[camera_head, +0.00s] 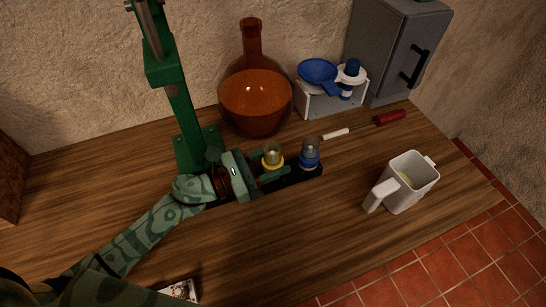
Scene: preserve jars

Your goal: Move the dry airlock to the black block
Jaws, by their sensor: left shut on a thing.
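A small airlock with a yellow collar and a clear, greyish top (272,157) stands upright between the fingers of my left gripper (271,164). The gripper is shut on it, reaching in from the left. A similar airlock with a blue collar (310,156) stands upright just to the right, on the right part of the black block (313,174). The gripper hides much of the block. I cannot tell whether the yellow airlock's foot touches the block, nor which airlock is dry. My right gripper is not in view.
A green upright stand (187,125) rises close behind my left wrist. A large amber flask (256,98) stands behind the airlocks. A white rack (331,101) with blue items, a grey cabinet (388,55) and a red-handled tool (390,118) are back right. A white jug (408,184) stands right.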

